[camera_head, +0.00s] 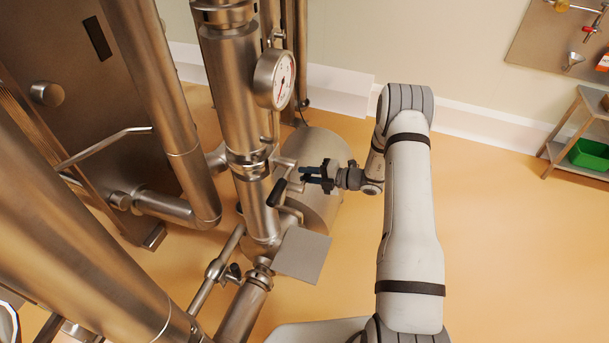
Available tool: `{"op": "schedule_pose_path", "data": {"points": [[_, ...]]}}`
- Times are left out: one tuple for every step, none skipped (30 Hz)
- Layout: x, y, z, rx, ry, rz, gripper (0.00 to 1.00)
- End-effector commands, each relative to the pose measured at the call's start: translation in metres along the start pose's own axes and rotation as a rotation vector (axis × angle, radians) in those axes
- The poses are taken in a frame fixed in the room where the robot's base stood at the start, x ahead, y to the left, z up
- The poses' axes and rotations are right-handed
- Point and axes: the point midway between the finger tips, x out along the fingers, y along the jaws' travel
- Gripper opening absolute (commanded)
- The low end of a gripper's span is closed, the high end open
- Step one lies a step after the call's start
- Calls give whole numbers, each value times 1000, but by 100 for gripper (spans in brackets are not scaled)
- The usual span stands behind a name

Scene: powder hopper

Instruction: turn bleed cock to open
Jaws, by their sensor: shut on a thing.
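The bleed cock's black lever (277,192) shows beside the shiny vertical pipe, below the dial gauge. It slants, its upper end toward the right. My gripper (307,176) comes in from the right, at the small fittings beside this pipe. Its dark fingers point left and are shut on a part of the cock. The held part is small and mostly hidden by the fingers, so I cannot tell exactly how they sit on it.
The dial gauge (275,79) juts out above my gripper. A steel drum (318,160) stands behind it. A flat grey plate (302,255) lies below. Large pipes fill the left. A shelf with a green bin (590,154) is far right; the floor (500,240) between is clear.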

Motion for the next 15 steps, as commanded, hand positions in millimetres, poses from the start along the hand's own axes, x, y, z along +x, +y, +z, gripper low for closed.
{"op": "schedule_pose_path", "data": {"points": [[-2, -12, 0, 18, -10, -18, 24], [-2, -12, 0, 17, -9, -17, 27], [-2, -12, -1, 17, -8, -18, 30], [-1, -12, -1, 16, -7, -17, 33], [-1, -11, -1, 15, -7, -17, 35], [0, -11, -1, 14, -6, -17, 38], [0, -10, -1, 13, -5, -17, 41], [1, -10, -1, 12, -4, -17, 41], [1, -9, -2, 11, -3, -16, 41], [2, -9, -2, 10, -2, -16, 41], [2, -9, -2, 10, -2, -16, 41], [2, -8, -2, 9, -1, -15, 41], [3, -8, -2, 8, 0, -15, 41], [3, -8, -2, 8, 0, -15, 41], [3, -7, -2, 7, 1, -14, 41]]}}
